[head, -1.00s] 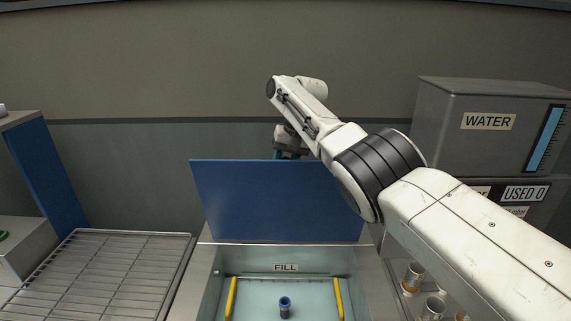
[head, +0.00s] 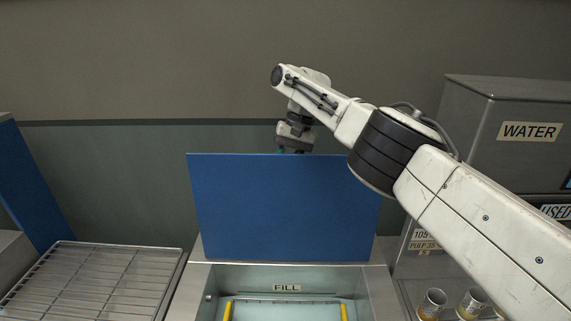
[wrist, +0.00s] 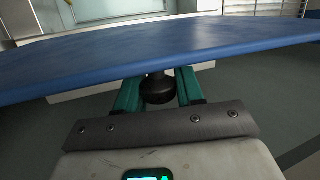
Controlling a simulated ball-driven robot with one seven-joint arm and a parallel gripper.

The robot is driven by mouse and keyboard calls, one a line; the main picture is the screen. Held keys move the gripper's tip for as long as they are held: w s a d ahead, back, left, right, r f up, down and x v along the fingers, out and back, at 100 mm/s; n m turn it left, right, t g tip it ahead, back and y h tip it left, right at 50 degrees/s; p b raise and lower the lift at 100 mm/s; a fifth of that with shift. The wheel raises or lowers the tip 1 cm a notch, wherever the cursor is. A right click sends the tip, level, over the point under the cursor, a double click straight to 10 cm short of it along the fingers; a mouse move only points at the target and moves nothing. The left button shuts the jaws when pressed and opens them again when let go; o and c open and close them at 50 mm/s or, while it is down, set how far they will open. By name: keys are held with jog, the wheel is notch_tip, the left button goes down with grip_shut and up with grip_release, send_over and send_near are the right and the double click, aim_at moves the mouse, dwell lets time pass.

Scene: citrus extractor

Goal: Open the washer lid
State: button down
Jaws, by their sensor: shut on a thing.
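The washer lid (head: 285,205) is a blue panel standing raised, close to upright, at the back of the open washer basin (head: 255,277). My gripper (head: 293,151) is behind the lid's top edge in the head view, where its fingertips are mostly hidden. In the wrist view, the blue lid (wrist: 150,55) spans the picture. A dark round knob (wrist: 158,90) on the lid sits between my gripper's teal fingers (wrist: 158,82). The gripper is shut on this knob.
A wire rack (head: 95,285) lies left of the basin. A FILL label (head: 287,288) and yellow rails (head: 227,311) show in the basin. The wall behind is bare.

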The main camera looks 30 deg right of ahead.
jog(key=shift+s+d+f, duration=0.15)
jog(key=shift+d+f, duration=0.05)
jog(key=shift+f, duration=0.2)
jog(key=c, duration=0.8)
grip_release()
jog(key=shift+r, duration=0.15)
jog(key=shift+r, duration=0.1)
